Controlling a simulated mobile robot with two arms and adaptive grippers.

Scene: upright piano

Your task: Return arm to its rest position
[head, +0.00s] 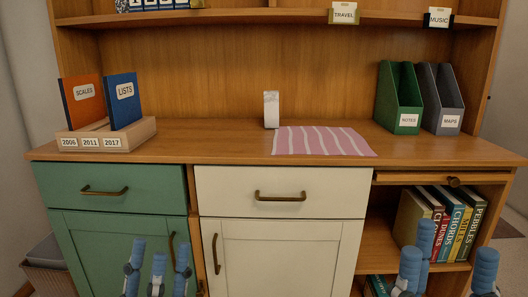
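My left gripper (159,264) is at the bottom of the head view, in front of the green cabinet door (105,238). Its blue fingers point up and stand apart, with nothing between them. My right gripper (446,268) is at the bottom right, in front of the open book shelf. Its blue fingers are also spread apart and empty. The lower parts of both grippers and both arms are cut off by the picture's edge. Neither gripper appears to hold anything.
A wooden cabinet top (215,145) carries a pink striped cloth (322,141), a small pale upright block (271,110), a divider box (135,134), a green file holder (400,98) and a grey one (440,98). Books (455,222) stand below right. The cream drawer (230,190) is shut.

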